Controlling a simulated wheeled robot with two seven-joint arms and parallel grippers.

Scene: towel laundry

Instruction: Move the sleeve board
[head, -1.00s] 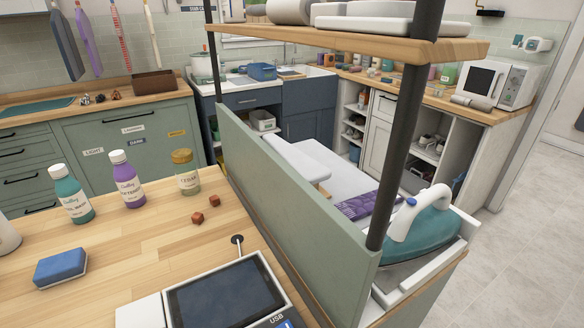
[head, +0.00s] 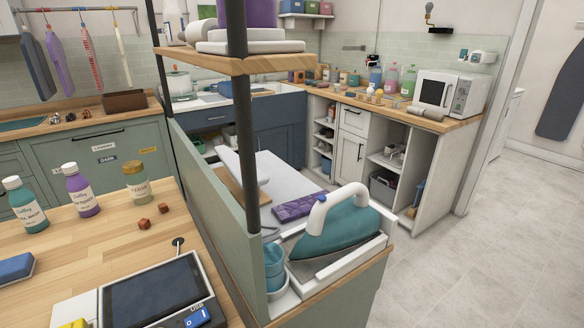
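What looks like the sleeve board (head: 238,165), a narrow white padded board, is behind the green divider panel (head: 215,190). It is partly hidden by the panel and a dark post. A brown wooden piece (head: 230,187) shows below it, perhaps its base. It is beside a wide white surface (head: 285,178). Neither of my grippers is in view.
A teal iron (head: 340,232) rests on a white tray at the counter's near end, with a folded purple cloth (head: 298,206) behind it. Dark posts (head: 245,130) hold a wooden shelf (head: 230,62) above. The wooden counter (head: 110,225) holds bottles and a tablet. Floor (head: 470,260) at right is clear.

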